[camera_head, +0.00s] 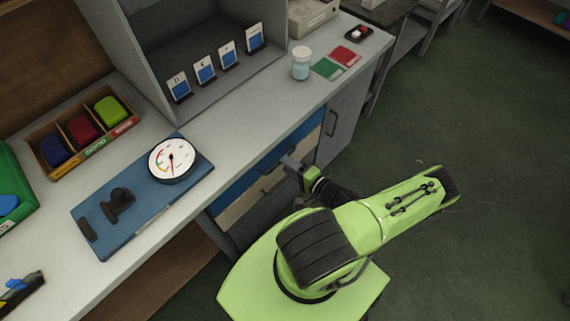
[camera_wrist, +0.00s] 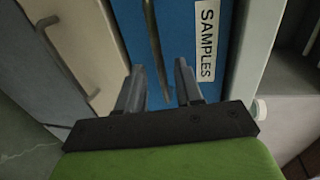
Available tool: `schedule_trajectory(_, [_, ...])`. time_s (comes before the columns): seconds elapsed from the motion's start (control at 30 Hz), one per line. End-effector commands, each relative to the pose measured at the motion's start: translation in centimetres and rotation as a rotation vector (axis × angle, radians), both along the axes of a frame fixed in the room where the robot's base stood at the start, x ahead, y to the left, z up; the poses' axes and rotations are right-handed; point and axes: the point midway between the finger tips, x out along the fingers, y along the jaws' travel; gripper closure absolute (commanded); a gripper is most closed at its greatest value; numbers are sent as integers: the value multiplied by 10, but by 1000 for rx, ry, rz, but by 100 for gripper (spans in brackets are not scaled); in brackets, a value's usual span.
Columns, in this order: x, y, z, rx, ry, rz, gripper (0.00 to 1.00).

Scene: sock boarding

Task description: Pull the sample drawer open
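The sample drawer (camera_wrist: 190,22) is a blue front with a white "SAMPLES" label, and it fills the middle of the wrist view. In the head view its blue front (camera_head: 238,187) shows below the counter edge and looks shut. Its dark bar handle (camera_wrist: 154,45) runs between my two fingers in the wrist view. My gripper (camera_wrist: 160,83) is open, with a finger on each side of the handle and gaps showing on both sides. I cannot tell how deep the handle sits between them.
A cream drawer (camera_wrist: 85,40) with its own handle lies beside the blue one. A grey cabinet door (camera_head: 343,115) with a handle stands to the right. The counter (camera_head: 225,135) overhangs above, holding a dial gauge (camera_head: 174,159) and a jar (camera_head: 301,64). Green floor to the right is clear.

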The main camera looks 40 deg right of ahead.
Motion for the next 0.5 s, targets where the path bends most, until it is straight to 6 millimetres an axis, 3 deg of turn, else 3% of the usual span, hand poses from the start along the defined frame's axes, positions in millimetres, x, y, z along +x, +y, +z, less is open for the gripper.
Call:
schedule_trajectory(0.17, [21, 1, -5, 0, -1, 1, 64])
schedule_trajectory(0.43, [23, 0, -5, 0, 0, 0, 64])
schedule_trajectory(0.5, [23, 0, -5, 0, 0, 0, 75])
